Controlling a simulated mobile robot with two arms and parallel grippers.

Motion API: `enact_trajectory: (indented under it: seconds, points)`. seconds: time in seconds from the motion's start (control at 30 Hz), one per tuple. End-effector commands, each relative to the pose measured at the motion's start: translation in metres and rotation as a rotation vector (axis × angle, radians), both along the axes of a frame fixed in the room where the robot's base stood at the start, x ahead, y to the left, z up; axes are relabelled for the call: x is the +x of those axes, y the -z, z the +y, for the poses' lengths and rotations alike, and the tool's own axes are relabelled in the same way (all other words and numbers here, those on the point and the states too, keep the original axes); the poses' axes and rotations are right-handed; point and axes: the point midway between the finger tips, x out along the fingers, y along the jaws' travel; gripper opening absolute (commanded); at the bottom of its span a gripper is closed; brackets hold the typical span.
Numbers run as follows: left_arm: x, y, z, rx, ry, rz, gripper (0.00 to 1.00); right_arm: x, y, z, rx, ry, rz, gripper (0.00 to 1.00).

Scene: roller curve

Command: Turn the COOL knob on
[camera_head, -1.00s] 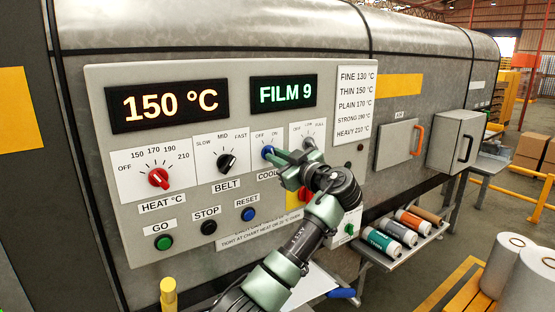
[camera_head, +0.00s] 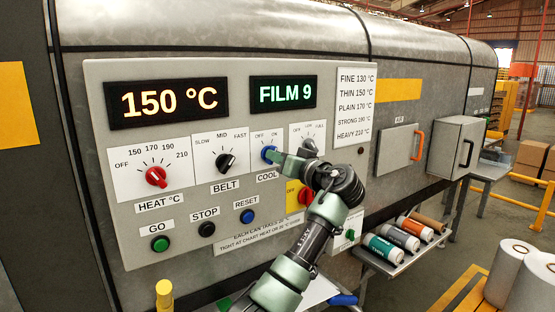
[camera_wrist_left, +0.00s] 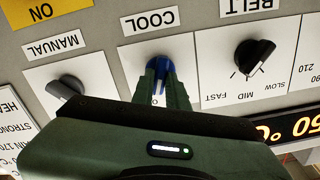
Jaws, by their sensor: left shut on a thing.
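The blue COOL knob (camera_head: 267,154) sits on a white plate marked OFF and ON, right of the BELT knob. My left gripper (camera_head: 275,157) comes to it from the lower right and is shut on it. In the left wrist view the picture is upside down, and the two fingers (camera_wrist_left: 160,80) stand on either side of the blue knob (camera_wrist_left: 158,62). The fingers hide part of the knob, so I cannot tell for sure where its pointer stands. My right gripper is not in view.
The red HEAT knob (camera_head: 156,177) and black BELT knob (camera_head: 226,162) are to the left. The black MANUAL knob (camera_wrist_left: 66,87) is close beside my gripper. GO (camera_head: 160,244), STOP (camera_head: 207,229) and RESET (camera_head: 247,216) buttons are below. A roll shelf (camera_head: 392,262) stands at lower right.

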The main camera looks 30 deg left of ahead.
Motion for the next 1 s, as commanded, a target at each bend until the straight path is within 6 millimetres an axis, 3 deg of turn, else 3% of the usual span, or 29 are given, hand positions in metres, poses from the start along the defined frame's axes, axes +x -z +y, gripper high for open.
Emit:
enact_trajectory:
  seconds: [0.73,0.77,0.83,1.0]
  points:
    - [0.0005,0.0006,-0.0007,0.035,0.001,0.086,0.0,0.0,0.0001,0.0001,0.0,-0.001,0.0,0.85]
    - [0.0005,0.0006,-0.0007,0.035,0.001,0.086,0.2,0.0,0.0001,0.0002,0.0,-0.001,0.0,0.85]
    - [0.0005,0.0006,-0.0007,0.035,0.001,0.085,0.36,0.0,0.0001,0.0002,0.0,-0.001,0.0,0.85]
    - [0.0004,0.0004,-0.0004,0.034,0.001,0.084,0.36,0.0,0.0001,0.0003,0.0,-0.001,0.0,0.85]
